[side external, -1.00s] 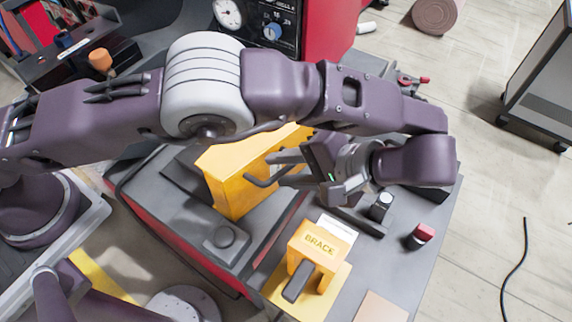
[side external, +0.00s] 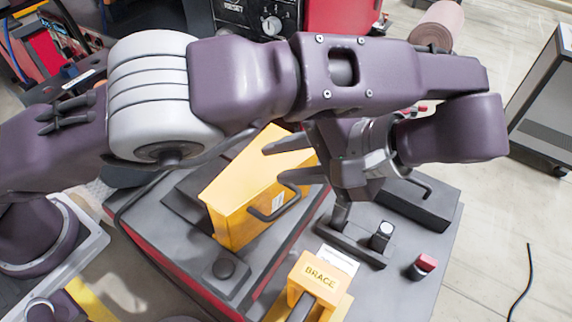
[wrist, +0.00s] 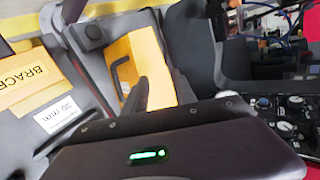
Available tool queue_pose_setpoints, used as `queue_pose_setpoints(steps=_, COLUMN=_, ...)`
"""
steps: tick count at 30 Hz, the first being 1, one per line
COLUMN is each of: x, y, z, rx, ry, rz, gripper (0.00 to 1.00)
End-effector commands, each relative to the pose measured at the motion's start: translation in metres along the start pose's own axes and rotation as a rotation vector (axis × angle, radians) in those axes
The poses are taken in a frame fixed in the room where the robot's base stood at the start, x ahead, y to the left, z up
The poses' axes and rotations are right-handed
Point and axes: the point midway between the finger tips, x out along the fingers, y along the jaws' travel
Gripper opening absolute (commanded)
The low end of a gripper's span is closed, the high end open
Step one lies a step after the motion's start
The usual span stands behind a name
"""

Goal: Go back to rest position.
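My gripper (side external: 274,163) is in the side external view, above the orange box and apart from the control tops. Its two dark fingers stand apart with nothing between them. In the wrist view the dark gripper body with a green light fills the lower part, and one finger reaches up across the orange box. My arm stretches across the top of the side view, bent down at the wrist.
The orange box (side external: 235,215) with a dark handle stands on the grey-topped machine. A yellow block marked BRACE (side external: 320,277) is in front. A red-capped knob (side external: 427,262) sits at the right edge. A wheeled cabinet (side external: 545,110) stands on the floor at right.

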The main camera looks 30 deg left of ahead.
Motion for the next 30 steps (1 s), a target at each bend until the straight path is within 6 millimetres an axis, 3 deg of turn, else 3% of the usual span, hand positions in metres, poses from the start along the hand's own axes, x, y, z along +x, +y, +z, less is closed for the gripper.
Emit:
queue_pose_setpoints(steps=8, x=0.001, y=-0.007, z=-0.002, rx=-0.001, ry=-0.009, rz=0.023, gripper=0.32)
queue_pose_setpoints(steps=11, x=0.008, y=-0.049, z=-0.011, rx=-0.004, ry=-0.055, rz=0.158, gripper=0.32)
queue_pose_setpoints(steps=14, x=0.027, y=-0.113, z=-0.009, rx=-0.010, ry=-0.078, rz=0.397, gripper=0.32)
queue_pose_setpoints(steps=15, x=0.035, y=-0.137, z=-0.003, rx=-0.017, ry=-0.068, rz=0.492, gripper=0.32)
queue_pose_setpoints(steps=18, x=0.054, y=-0.181, z=0.025, rx=-0.047, ry=0.005, rz=0.692, gripper=0.32)
queue_pose_setpoints(steps=21, x=0.069, y=-0.205, z=0.056, rx=-0.087, ry=0.104, rz=0.813, gripper=0.32)
queue_pose_setpoints(steps=25, x=0.089, y=-0.219, z=0.105, rx=-0.173, ry=0.280, rz=0.908, gripper=0.32)
queue_pose_setpoints(steps=27, x=0.100, y=-0.215, z=0.130, rx=-0.226, ry=0.384, rz=0.917, gripper=0.32)
queue_pose_setpoints(steps=30, x=0.115, y=-0.204, z=0.152, rx=-0.288, ry=0.493, rz=0.892, gripper=0.32)
